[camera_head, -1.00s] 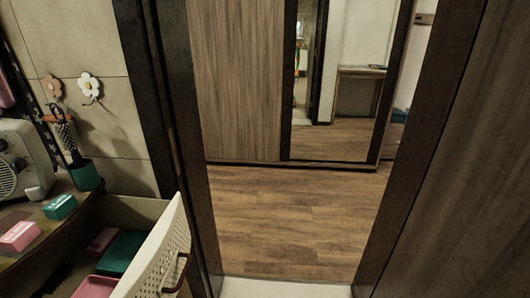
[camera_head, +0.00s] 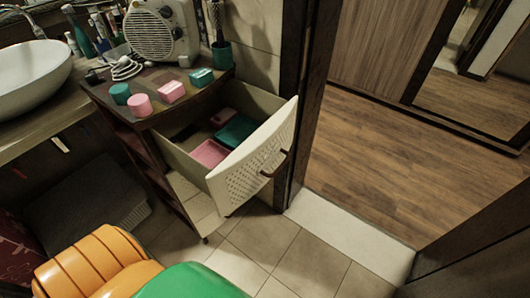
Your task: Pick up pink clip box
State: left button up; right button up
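Several pink things are in view, and I cannot tell for sure which is the clip box. A small pink rectangular box (camera_head: 171,92) with pale marks stands on top of the dark cabinet (camera_head: 185,112). A pink round box (camera_head: 140,105) stands to its left. In the open drawer (camera_head: 262,160) are a pink tray-like box (camera_head: 209,153) at the front and a small darker pink box (camera_head: 223,117) at the back. Neither of my grippers is in view.
A teal rectangular box (camera_head: 201,77) and teal round box (camera_head: 120,94) flank the pink ones. A radio-like heater (camera_head: 161,30) stands behind. A white basin (camera_head: 32,75) is left. An orange (camera_head: 95,262) and green (camera_head: 190,283) object fills the lower left. Tiled floor lies clear before the drawer.

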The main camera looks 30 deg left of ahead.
aim_at(169, 94)
jog(key=u, duration=1.55)
